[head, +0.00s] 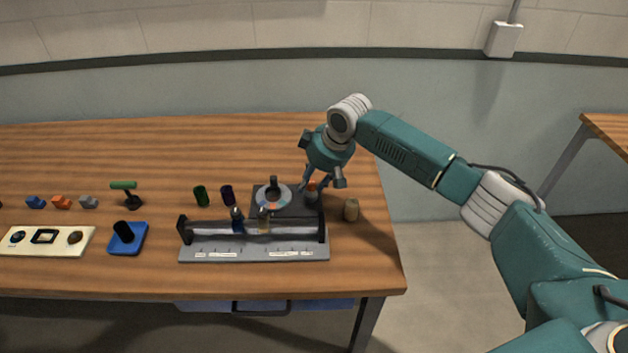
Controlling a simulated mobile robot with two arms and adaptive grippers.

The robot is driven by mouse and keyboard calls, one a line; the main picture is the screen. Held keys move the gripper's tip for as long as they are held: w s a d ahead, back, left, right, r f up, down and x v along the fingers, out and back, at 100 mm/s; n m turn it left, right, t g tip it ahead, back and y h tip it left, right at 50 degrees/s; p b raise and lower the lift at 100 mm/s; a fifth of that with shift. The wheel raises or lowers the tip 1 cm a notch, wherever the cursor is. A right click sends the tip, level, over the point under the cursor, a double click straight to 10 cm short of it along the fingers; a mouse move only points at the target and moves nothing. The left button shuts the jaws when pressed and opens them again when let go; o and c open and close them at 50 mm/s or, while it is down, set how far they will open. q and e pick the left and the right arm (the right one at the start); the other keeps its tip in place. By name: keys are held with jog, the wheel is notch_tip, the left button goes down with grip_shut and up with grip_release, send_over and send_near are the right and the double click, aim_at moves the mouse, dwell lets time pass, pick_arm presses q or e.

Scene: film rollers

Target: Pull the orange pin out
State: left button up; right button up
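The orange pin (312,185) shows as a small orange patch at the right end of a dark grey fixture (291,208) on the wooden table. The fixture also carries a round dial with coloured segments (272,197). My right gripper (320,184) comes in from the right and points down at the orange pin, with its fingers right by it. The fingers partly hide the pin, and I cannot tell whether they touch it or close on it. My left gripper is not in view.
In front of the fixture stands a grey rail unit (253,254) with sliders. A blue block with a black knob (127,238) is further left. The table's back is clear.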

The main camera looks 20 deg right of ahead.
jog(key=shift+f, duration=0.1)
jog(key=shift+r, duration=0.2)
jog(key=v, duration=1.1)
jog(key=shift+r, duration=0.35)
jog(key=shift+s, duration=0.15)
